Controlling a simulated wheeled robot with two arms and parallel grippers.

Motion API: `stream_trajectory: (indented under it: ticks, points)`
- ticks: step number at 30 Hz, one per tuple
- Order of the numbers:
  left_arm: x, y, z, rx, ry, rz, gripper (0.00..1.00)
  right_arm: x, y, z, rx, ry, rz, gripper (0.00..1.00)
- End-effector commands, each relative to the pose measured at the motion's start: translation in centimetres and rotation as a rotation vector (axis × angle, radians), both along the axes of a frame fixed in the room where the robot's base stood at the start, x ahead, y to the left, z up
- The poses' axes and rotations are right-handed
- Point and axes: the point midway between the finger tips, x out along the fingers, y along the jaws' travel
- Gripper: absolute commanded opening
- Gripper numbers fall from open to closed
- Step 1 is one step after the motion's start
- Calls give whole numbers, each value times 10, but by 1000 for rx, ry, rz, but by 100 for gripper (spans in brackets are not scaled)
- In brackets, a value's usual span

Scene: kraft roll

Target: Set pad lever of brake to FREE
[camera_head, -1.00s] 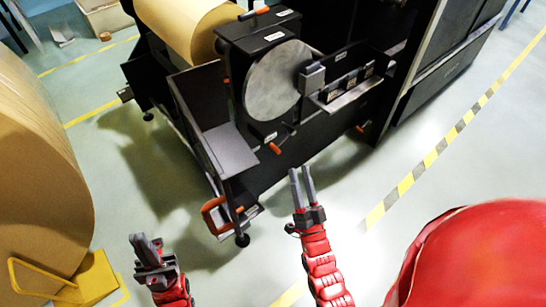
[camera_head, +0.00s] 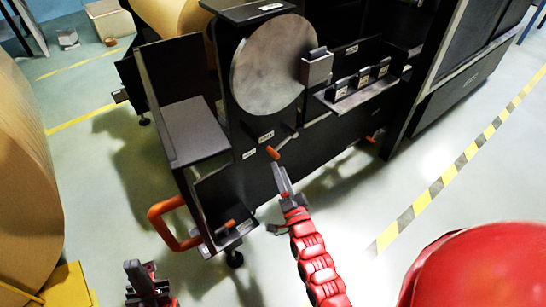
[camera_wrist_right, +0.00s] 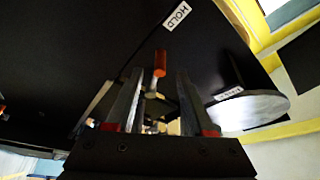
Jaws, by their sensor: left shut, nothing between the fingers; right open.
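The brake has a grey disc (camera_head: 268,65) on a black stand. Below the disc, the pad lever (camera_head: 272,152), a thin rod with an orange grip, slants down and left from its pivot. Two small white labels sit by it, unreadable in the head view. In the right wrist view one label reads HOLD (camera_wrist_right: 175,19), and the orange grip (camera_wrist_right: 160,62) shows between my finger lines; contact cannot be told. My right gripper (camera_head: 282,179) is open and empty, just below the lever. My left gripper (camera_head: 140,272) is shut and empty, low at the left.
A grey caliper block (camera_head: 316,68) and a shelf with several small black blocks (camera_head: 362,79) are right of the disc. A large orange handle (camera_head: 170,225) and a black tray with another orange grip (camera_head: 225,228) are left. A kraft roll (camera_head: 25,190) fills the left edge.

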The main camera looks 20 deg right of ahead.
Motion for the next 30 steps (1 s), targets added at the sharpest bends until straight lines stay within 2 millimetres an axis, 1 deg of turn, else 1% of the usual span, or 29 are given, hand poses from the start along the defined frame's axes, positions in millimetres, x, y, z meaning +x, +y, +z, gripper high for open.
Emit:
stream_trajectory:
  ticks: [1, 3, 6, 10, 15, 23, 24, 26, 30]
  points:
    - [-1, 0, -7, 5, -4, 0, 0, 13, 0, 2, 1, -8, -1, 53]
    - [-1, 0, -10, 11, -9, 1, 0, 27, 0, 4, 0, -4, 0, 53]
    - [-2, 0, -14, 17, -15, 1, 0, 45, 1, 10, 0, -7, 0, 53]
    - [-4, 0, -17, 24, -21, 2, 0, 60, 1, 13, 0, -4, 0, 53]
    - [-4, 0, -18, 28, -25, 2, 0, 68, 1, 15, 0, 0, 0, 53]
    - [-4, 0, -17, 28, -26, 2, 0, 69, 1, 15, -1, 1, -1, 53]
    - [-4, 0, -17, 28, -26, 2, 0, 69, 1, 15, -1, 0, 0, 46]
    - [-4, 0, -17, 28, -26, 2, 0, 69, 1, 15, -1, 0, 0, 35]
    - [-5, 0, -17, 28, -26, 2, 0, 68, 1, 15, -1, 0, 0, 10]
